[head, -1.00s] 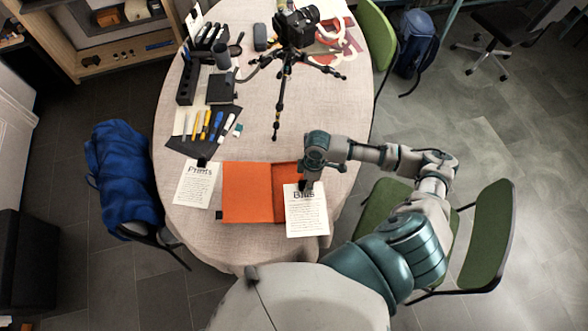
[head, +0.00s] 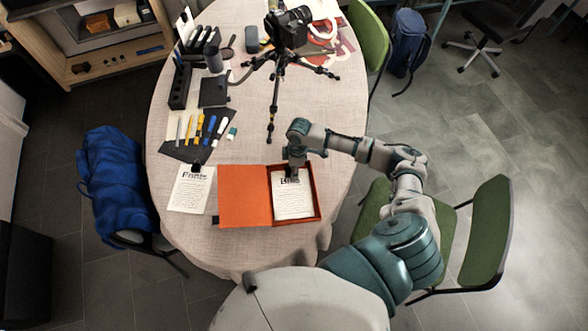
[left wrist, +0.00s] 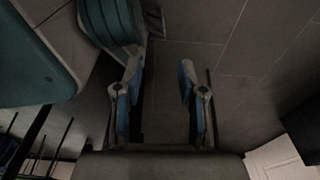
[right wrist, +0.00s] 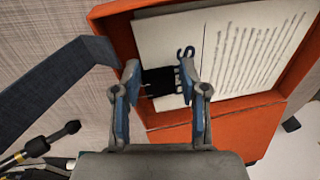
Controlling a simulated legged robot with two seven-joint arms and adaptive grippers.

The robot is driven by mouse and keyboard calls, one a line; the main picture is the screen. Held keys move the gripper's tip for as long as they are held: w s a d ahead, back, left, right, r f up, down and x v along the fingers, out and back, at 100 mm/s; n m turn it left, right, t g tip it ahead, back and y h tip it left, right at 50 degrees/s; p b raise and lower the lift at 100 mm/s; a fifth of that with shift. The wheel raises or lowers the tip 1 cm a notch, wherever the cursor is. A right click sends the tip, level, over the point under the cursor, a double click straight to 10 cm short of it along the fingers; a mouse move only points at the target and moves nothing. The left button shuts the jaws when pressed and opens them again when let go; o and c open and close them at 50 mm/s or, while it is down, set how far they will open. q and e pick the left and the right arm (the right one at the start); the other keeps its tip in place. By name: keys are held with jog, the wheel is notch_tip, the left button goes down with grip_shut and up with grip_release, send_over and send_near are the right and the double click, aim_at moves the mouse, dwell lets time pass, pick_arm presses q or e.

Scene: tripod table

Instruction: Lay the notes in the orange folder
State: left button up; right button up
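The orange folder (head: 243,197) lies open near the table's front edge, its flat cover left and its raised-rim box right. The "Bills" note (head: 293,199) lies inside the box half and also shows in the right wrist view (right wrist: 245,45). A black clip (right wrist: 163,80) sits at its top edge. My right gripper (head: 291,172) is just over that clip, with its fingers spread apart on either side. The "Prints" note (head: 190,190), with a black clip (head: 196,168), lies on the cloth left of the folder. My left gripper (left wrist: 160,75) is open and empty above the floor, outside the head view.
A dark mat (head: 195,143) with pens and markers lies behind the "Prints" note. A camera on a tripod (head: 275,85) stands behind the folder, one leg reaching towards it. A black organizer (head: 181,86) stands at the back left. Green chairs (head: 488,235) and a blue-covered chair (head: 118,190) flank the table.

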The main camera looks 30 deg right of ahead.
pick_arm(q)
jog(key=shift+s+a+f, duration=0.1)
jog(key=shift+s, duration=0.15)
jog(key=s, duration=0.1)
jog(key=s+p, duration=0.1)
jog(key=s+f, duration=0.1)
jog(key=shift+s+a+f, duration=0.1)
jog(key=shift+s+a, duration=0.1)
jog(key=shift+a, duration=0.1)
pick_arm(e)
notch_tip(320, 180, up, 12)
jog(key=d, duration=0.1)
jog(key=shift+w+d, duration=0.3)
jog(key=shift+w, duration=0.05)
